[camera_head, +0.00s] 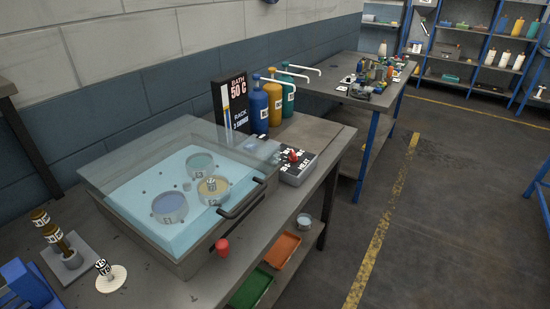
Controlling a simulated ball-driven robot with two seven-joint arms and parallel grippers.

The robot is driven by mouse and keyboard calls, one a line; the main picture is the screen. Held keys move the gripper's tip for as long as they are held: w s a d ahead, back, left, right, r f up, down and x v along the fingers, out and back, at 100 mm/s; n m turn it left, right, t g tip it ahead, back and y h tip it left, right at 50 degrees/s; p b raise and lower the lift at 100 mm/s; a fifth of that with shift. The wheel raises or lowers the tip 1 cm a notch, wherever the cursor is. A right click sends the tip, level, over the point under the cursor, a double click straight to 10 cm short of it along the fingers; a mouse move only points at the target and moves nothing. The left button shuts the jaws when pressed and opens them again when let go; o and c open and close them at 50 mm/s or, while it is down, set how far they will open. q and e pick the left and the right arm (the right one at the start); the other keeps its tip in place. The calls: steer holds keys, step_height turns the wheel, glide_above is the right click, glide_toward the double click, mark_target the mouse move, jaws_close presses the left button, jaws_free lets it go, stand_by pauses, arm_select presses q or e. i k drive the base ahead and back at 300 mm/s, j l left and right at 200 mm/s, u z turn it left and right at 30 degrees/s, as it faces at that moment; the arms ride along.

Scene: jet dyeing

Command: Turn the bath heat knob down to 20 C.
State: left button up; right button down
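The heat control box (297,174) is a small grey block with a dark top on the bench, right of the bath. A red knob (293,156) sits on its top among white markings, one seeming to read HEAT; its exact setting is too small to read. A dark display panel (231,103) behind the bath reads BATH 50 C, with a RACK line below. The bath (187,240) holds pale blue liquid and several round pots under a clear lid (140,160) with a dark handle. Neither of my grippers is in view.
Blue (259,108), yellow (271,100) and green (287,92) pump bottles stand behind the control box. A red button (222,247) is on the bath's front. Orange (282,249) and green (251,288) trays sit below. Open floor lies right of the bench.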

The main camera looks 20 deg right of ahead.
mark_target(293, 158)
steer(key=i+l+u, duration=0.15)
steer(key=l, duration=0.6)
steer(key=i+l+u, duration=0.15)
steer(key=l, duration=0.6)
steer(key=i+l+u, duration=0.15)
steer(key=l, duration=0.65)
steer(key=k, duration=0.05)
